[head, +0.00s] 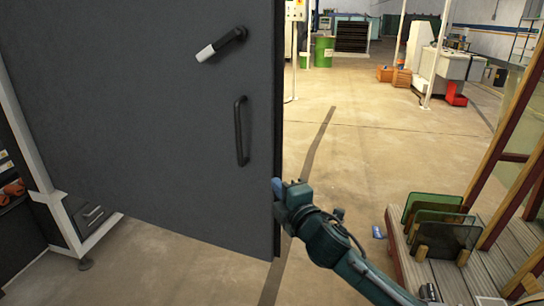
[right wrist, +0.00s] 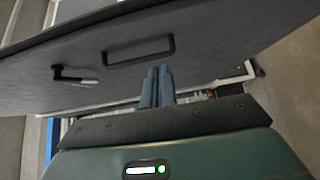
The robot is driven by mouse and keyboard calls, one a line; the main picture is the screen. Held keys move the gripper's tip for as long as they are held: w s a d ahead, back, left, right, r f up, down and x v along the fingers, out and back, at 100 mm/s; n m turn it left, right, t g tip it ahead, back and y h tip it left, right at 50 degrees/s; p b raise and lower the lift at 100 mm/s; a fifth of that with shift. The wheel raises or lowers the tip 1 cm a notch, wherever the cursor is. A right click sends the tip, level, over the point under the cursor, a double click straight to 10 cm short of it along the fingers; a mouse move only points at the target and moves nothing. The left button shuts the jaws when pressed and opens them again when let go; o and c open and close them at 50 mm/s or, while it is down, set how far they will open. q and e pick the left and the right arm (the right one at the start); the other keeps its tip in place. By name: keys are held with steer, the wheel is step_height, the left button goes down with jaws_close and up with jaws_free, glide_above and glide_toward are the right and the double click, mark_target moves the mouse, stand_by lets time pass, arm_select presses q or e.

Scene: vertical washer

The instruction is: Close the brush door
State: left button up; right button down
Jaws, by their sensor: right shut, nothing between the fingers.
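The brush door (head: 140,110) is a large flat dark grey panel filling the left of the head view. It has a lever latch (head: 222,45) with a white grip and a black pull handle (head: 240,131) near its right edge. My right gripper (head: 278,187) is at the door's right edge, below the pull handle. Its blue fingers (right wrist: 157,86) are shut and empty in the right wrist view, with the door (right wrist: 220,45) beyond them. I cannot tell if they touch it. The pull handle also shows there (right wrist: 138,50). My left gripper is not in view.
A white-framed machine (head: 75,215) stands behind the door at the lower left. A wooden rack with green glass panes (head: 445,235) is at the lower right. The concrete floor (head: 350,140) right of the door is clear. Machines and a green barrel (head: 324,51) stand far back.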

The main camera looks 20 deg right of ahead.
steer(key=p, duration=0.1)
glide_toward(262, 153)
steer(key=w+a, duration=0.3)
steer(key=shift+w+d, duration=1.4)
steer(key=shift+w, duration=0.05)
